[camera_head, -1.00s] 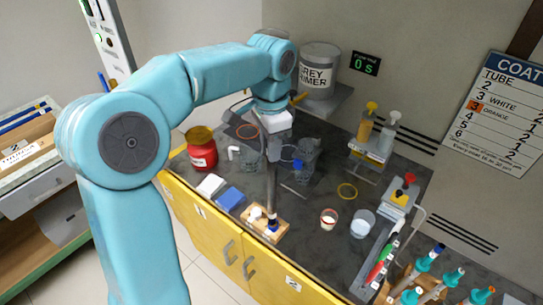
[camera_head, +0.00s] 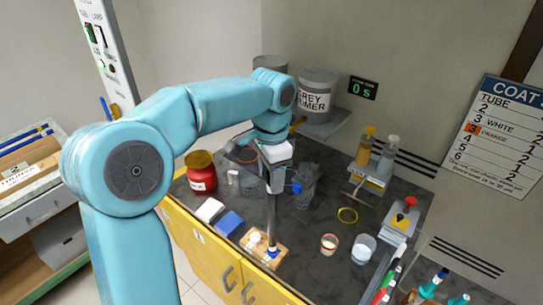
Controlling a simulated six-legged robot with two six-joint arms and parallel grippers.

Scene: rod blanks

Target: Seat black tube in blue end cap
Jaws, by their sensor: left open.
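The black tube (camera_head: 272,218) stands upright below my left gripper (camera_head: 276,188). Its lower end meets the blue end cap (camera_head: 272,253) on a small wooden block (camera_head: 254,252) near the bench's front edge. I cannot tell how deep the tube sits in the cap. My left gripper is open at the tube's upper end and hides its top. My right gripper is not in view.
A red jar (camera_head: 201,172) stands left on the dark bench. White and blue blocks (camera_head: 229,222) lie left of the wooden block. Clear containers (camera_head: 305,180) stand behind the tube. Two small cups (camera_head: 329,244) stand to the right.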

